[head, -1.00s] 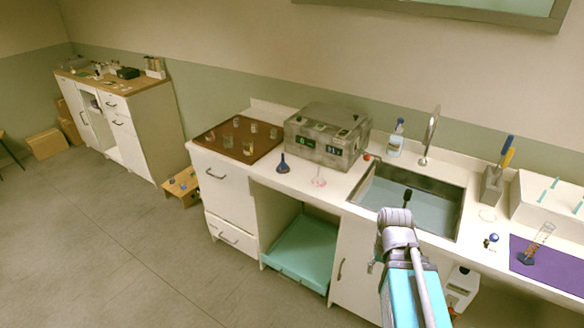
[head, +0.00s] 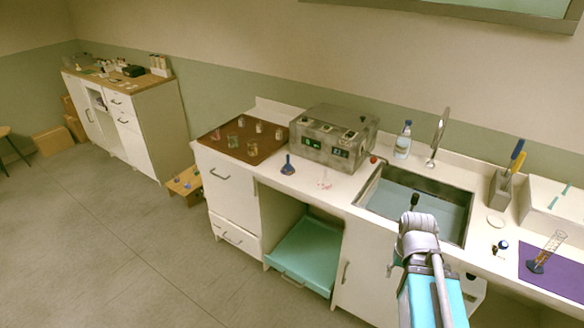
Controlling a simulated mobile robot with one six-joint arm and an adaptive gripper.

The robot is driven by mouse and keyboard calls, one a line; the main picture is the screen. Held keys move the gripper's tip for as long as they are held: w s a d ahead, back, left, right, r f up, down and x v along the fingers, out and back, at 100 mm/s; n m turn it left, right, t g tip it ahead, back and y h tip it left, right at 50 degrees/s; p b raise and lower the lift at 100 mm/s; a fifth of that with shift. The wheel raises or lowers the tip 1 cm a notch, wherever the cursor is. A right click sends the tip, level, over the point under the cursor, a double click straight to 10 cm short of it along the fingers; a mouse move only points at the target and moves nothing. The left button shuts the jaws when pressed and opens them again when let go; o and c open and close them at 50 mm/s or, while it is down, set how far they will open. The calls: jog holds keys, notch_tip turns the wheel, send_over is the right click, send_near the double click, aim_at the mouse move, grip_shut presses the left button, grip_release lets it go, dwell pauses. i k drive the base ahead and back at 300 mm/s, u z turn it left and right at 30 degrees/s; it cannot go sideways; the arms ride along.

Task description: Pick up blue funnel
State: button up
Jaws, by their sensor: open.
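The blue funnel (head: 288,166) stands on the white counter, in front of the grey water bath and just right of the brown board. It looks upright, with its narrow stem up. My arm reaches up from the lower right of the head view, over the front of the sink. My gripper (head: 414,202) is at the arm's far end, small and dark against the sink basin. It is well to the right of the funnel and apart from it. The fingers are too small to make out clearly, and nothing shows in them.
The grey water bath (head: 333,137) stands behind the funnel. The brown board (head: 218,140) with several small glasses lies to its left. A pinkish glass item (head: 325,183) is to its right, before the sink (head: 380,193). A teal drawer (head: 305,252) sits below, beyond the counter edge.

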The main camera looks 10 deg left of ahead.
aim_at(287, 170)
jog(key=i, duration=1.4)
jog(key=u, duration=0.05)
